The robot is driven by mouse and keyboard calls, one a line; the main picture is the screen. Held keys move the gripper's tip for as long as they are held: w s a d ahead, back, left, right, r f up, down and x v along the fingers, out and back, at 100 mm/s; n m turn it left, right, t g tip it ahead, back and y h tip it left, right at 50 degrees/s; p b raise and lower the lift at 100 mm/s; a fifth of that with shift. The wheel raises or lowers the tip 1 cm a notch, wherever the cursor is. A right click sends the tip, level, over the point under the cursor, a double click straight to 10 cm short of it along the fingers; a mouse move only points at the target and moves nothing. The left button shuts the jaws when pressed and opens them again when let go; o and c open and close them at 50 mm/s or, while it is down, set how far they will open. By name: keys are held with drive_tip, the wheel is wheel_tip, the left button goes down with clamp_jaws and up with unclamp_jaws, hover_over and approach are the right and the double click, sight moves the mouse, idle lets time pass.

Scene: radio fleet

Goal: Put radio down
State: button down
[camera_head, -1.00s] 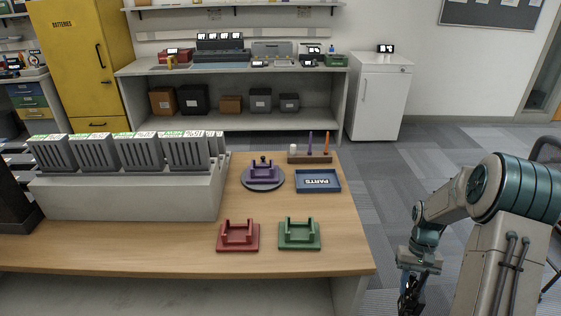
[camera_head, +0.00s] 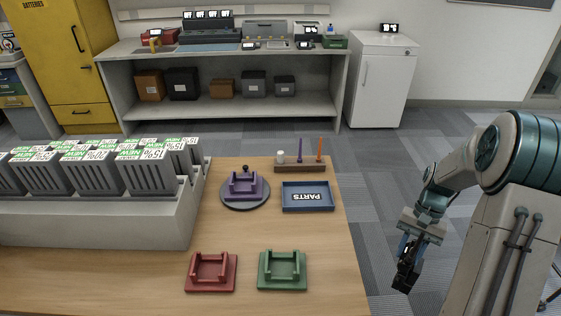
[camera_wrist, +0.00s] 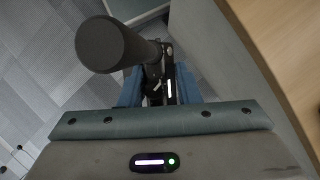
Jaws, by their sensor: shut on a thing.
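My gripper (camera_head: 408,268) hangs off the right edge of the wooden table, pointing down over the floor. It is shut on the radio (camera_head: 405,279), a dark thing at the jaws. In the wrist view the radio's thick black round antenna (camera_wrist: 112,44) rises close to the camera, and part of its body (camera_wrist: 163,88) shows between blue fingers. On the table are a red cradle (camera_head: 211,271), a green cradle (camera_head: 282,270) and a purple cradle (camera_head: 243,187) on a round grey disc; all three look empty of a radio.
A blue PARTS tray (camera_head: 307,196) and a wooden pen holder (camera_head: 300,167) stand at the table's far right. A rack of grey batteries (camera_head: 120,175) fills the left. A white cabinet (camera_head: 380,82) stands behind. Bare tabletop lies around the cradles.

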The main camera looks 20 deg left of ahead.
drive_tip(key=s+a+r+m+t+y+p, duration=0.1)
drive_tip(key=s+a+r+m+p, duration=0.15)
drive_tip(key=r, duration=0.35)
drive_tip(key=s+a+r+m+t+y+p, duration=0.1)
drive_tip(key=s+a+r+m, duration=0.1)
drive_tip(key=r+m, duration=0.35)
drive_tip(key=s+a+r+m+t+y+p, duration=0.1)
drive_tip(key=s+a+r+m+p, duration=0.15)
drive_tip(key=r, duration=0.55)
drive_tip(key=w+a+f+p, duration=0.1)
drive_tip(key=w+a+f, duration=0.1)
drive_tip(key=a+f, duration=0.8)
drive_tip(key=shift+w+a+f, duration=0.35)
drive_tip(key=shift+a+f, duration=0.05)
drive_tip(key=shift+m, duration=0.25)
drive_tip(key=shift+f, duration=0.15)
drive_tip(key=c, duration=1.1)
unclamp_jaws()
drive_tip(key=shift+o, duration=0.2)
